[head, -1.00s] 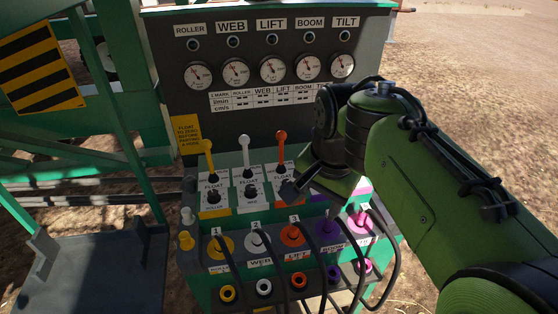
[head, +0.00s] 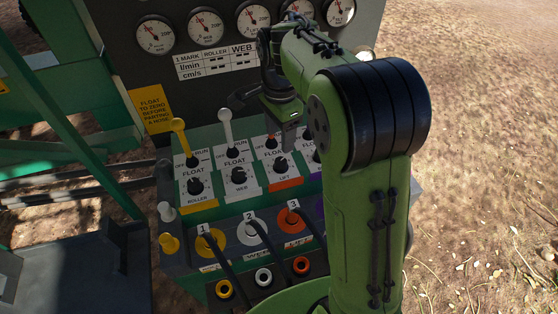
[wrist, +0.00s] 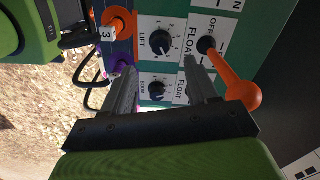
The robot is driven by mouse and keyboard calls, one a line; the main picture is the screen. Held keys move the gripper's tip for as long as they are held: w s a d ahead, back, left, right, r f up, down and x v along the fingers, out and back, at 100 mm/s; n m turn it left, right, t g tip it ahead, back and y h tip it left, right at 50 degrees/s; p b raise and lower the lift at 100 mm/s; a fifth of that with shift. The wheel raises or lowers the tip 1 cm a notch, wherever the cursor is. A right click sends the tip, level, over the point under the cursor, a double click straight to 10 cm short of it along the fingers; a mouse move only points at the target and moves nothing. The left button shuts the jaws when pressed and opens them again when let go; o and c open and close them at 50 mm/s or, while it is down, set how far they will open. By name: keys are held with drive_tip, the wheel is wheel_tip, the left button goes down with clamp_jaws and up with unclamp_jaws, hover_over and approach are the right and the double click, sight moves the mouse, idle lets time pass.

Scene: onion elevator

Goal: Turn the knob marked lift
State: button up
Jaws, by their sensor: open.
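The lift knob (head: 281,165) is a black dial on a white plate with an orange LIFT label on the sloped panel. In the wrist view the lift knob (wrist: 160,42) shows beyond the fingertips, with the word LIFT beside it. My gripper (head: 290,140) is above and just behind that knob in the head view, apart from it. In the wrist view my gripper (wrist: 160,75) has its two fingers spread with nothing between them. The boom knob (wrist: 157,88) appears between the fingers, nearer the palm.
An orange lever (wrist: 235,85) sticks up close to one finger. The roller knob (head: 195,187) and web knob (head: 239,176), with yellow (head: 180,135) and white (head: 227,128) levers, are to the left. Plugged cables (head: 293,217) hang in front. Gauges (head: 206,26) stand behind.

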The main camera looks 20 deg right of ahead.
sight(280, 161)
wheel_tip(280, 161, down, 10)
drive_tip(key=b, duration=0.2)
drive_tip(key=shift+r+b, duration=0.2)
drive_tip(key=shift+b, duration=0.1)
drive_tip(key=shift+c, duration=0.3)
drive_tip(key=c, duration=1)
drive_tip(key=shift+r+n, duration=0.1)
drive_tip(key=shift+n, duration=0.2)
drive_tip(key=n+p, duration=0.1)
drive_tip(key=n, duration=0.2)
drive_tip(key=shift+p, duration=0.3)
drive_tip(key=shift+n+p, duration=0.45)
drive_tip(key=shift+n, duration=1.55)
